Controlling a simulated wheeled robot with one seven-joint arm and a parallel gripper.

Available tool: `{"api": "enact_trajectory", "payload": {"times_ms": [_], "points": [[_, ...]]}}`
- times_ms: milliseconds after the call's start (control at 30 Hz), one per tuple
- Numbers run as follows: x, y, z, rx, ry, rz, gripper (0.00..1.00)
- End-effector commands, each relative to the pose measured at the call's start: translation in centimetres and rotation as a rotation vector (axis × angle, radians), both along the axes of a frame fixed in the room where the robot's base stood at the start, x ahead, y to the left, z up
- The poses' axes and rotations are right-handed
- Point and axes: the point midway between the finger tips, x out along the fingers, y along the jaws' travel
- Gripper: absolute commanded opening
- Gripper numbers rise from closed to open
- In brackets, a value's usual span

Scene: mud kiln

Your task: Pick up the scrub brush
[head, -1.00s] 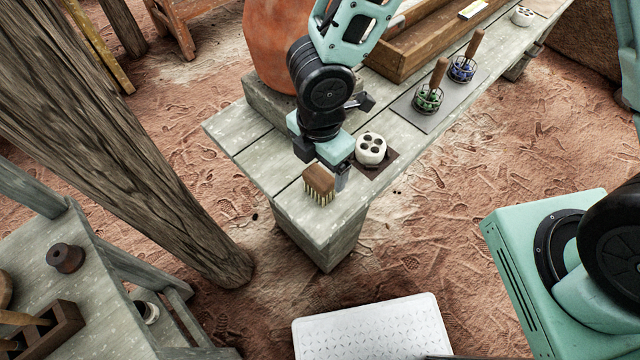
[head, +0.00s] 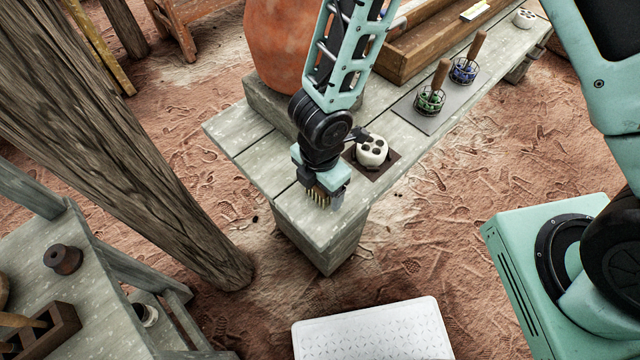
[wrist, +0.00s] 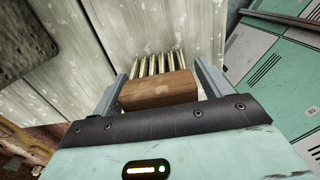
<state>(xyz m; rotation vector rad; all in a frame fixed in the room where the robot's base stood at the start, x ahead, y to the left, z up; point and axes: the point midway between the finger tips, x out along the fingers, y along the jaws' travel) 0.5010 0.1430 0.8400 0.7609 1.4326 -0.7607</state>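The scrub brush (head: 322,190) has a brown wooden block and pale bristles. It is at the near end of the grey plank bench (head: 287,203), largely covered by my gripper in the head view. My gripper (head: 322,197) is down over it, with one finger on either side. In the wrist view the brush block (wrist: 158,90) sits between the two fingers of my gripper (wrist: 167,75), bristles pointing away from the palm. A narrow gap seems to show beside the right finger. I cannot make out a firm grip.
A white holder with dark holes (head: 372,152) stands on a dark mat close to the right of my gripper. A large clay jar (head: 273,50) stands behind. Wire baskets with wooden-handled tools (head: 430,98) and a wooden tray (head: 415,55) are farther along the bench.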

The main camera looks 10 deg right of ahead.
Motion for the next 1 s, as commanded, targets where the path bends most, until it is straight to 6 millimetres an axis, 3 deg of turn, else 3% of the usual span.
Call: {"api": "enact_trajectory", "payload": {"times_ms": [33,133,200,467,1000], "points": [[0.0,0.0,0.0,0.0,0.0,0.0,0.62],[0.0,0.0,0.0,0.0,0.0,0.0,0.34],[0.0,0.0,0.0,0.0,0.0,0.0,0.3],[0.0,0.0,0.4,0.001,-0.001,-0.001,0.3],[0.1,0.0,9.3,0.001,-0.002,-0.003,0.3]]}}
